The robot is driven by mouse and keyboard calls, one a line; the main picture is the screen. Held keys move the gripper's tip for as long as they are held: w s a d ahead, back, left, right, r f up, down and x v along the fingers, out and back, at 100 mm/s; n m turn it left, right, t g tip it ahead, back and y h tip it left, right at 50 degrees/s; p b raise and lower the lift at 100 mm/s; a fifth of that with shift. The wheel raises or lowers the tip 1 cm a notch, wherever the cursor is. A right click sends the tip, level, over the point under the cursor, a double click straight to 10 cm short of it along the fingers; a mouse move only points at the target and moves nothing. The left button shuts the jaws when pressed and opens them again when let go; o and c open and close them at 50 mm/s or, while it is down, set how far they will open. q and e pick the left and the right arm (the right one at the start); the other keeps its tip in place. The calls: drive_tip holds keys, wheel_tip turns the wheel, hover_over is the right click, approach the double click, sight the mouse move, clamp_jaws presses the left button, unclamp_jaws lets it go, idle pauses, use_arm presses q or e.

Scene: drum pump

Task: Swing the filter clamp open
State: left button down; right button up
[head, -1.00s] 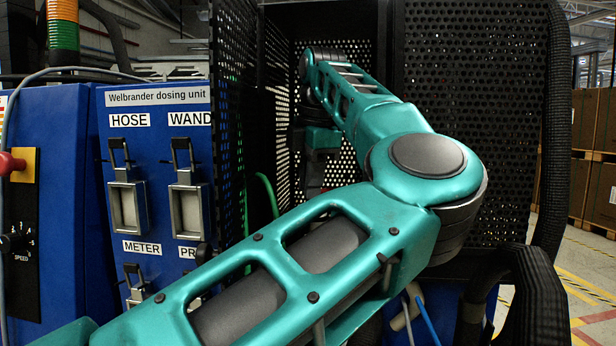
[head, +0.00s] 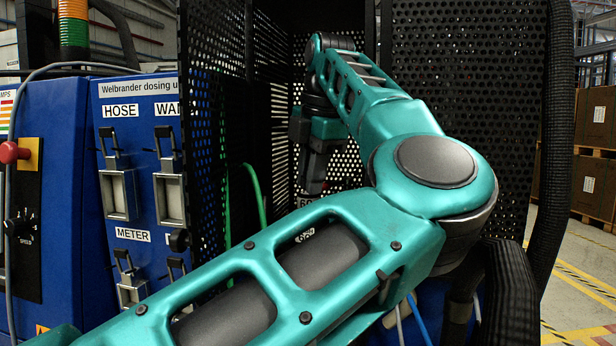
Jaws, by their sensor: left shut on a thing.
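My left arm crosses the view from the lower left, bends at a large elbow and reaches into the dark perforated enclosure. My left gripper (head: 313,188) hangs pointing down inside it, in front of the perforated back wall. It is shut on a part that its own body and the dark interior mostly hide, at the place of the filter clamp. The clamp's shape and how far it is swung cannot be made out. A partly covered white label shows just below the fingers. My right gripper is not in view.
The blue Welbrander dosing unit (head: 140,200) with latches stands at left. Perforated black panels (head: 215,150) (head: 465,110) flank the enclosure. A green hose (head: 257,190) runs left of the gripper. A thick black hose (head: 556,130) hangs at right, with boxes (head: 588,150) beyond.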

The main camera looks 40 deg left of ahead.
use_arm(q)
drive_tip(key=shift+d+f, duration=0.15)
drive_tip(key=c, duration=1.1)
unclamp_jaws()
